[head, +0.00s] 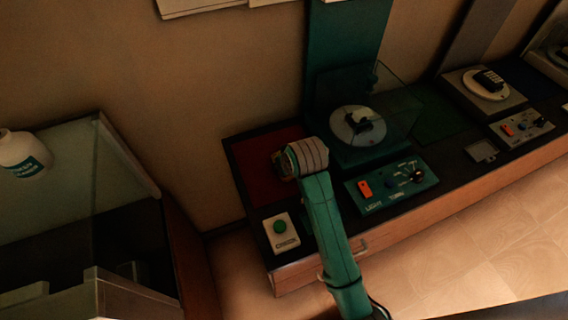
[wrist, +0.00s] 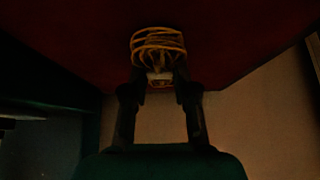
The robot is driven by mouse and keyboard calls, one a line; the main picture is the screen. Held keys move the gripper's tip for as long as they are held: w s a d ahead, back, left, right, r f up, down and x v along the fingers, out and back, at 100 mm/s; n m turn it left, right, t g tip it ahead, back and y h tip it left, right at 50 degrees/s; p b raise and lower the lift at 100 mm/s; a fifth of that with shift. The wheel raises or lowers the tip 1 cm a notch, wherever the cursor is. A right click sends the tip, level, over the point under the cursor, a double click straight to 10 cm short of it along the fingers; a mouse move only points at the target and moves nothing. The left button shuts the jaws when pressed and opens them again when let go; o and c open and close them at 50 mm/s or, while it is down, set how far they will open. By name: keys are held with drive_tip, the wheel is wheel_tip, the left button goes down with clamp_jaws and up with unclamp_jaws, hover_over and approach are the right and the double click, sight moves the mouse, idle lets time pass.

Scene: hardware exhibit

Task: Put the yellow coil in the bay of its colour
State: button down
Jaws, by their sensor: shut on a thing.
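The yellow coil (wrist: 157,42), a bundle of looped yellow-orange strands, sits at the fingertips of my gripper (wrist: 160,78) in the wrist view. The gripper is shut on it, with a small pale piece showing between the fingertips. In the head view my gripper (head: 281,164) is over the red bay (head: 250,158) at the left end of the counter. The coil cannot be made out clearly there. The red surface fills the upper wrist view behind the coil; whether the coil touches it I cannot tell. I see no yellow bay.
A teal station with a round plate (head: 345,122) and clear cover stands right of my arm, with a teal switch panel (head: 392,184) in front. A dark green bay (head: 438,117) lies farther right. A white bottle (head: 22,154) stands left.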

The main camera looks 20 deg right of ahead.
drive_tip(key=shift+f, duration=0.15)
drive_tip(key=c, duration=0.9)
unclamp_jaws()
